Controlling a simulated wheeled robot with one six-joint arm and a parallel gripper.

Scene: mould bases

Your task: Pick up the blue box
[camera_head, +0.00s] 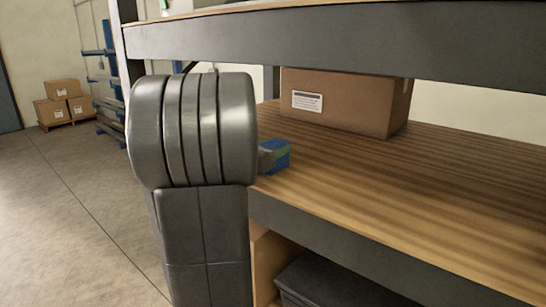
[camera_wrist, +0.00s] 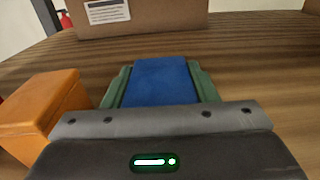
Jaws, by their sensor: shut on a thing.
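The blue box (camera_wrist: 161,82) sits between the green fingers of my gripper (camera_wrist: 162,84) in the wrist view. The fingers are shut on it from both sides. In the head view the blue box (camera_head: 281,152) shows at the left end of the wooden shelf, just right of my arm, which hides part of it. I cannot tell whether the box touches the shelf or is held just above it.
An orange box (camera_wrist: 40,112) stands close to the left of my gripper. A large cardboard box (camera_head: 345,101) stands behind on the wooden shelf (camera_head: 440,190). An upper shelf beam (camera_head: 340,45) runs overhead. The shelf's right side is clear.

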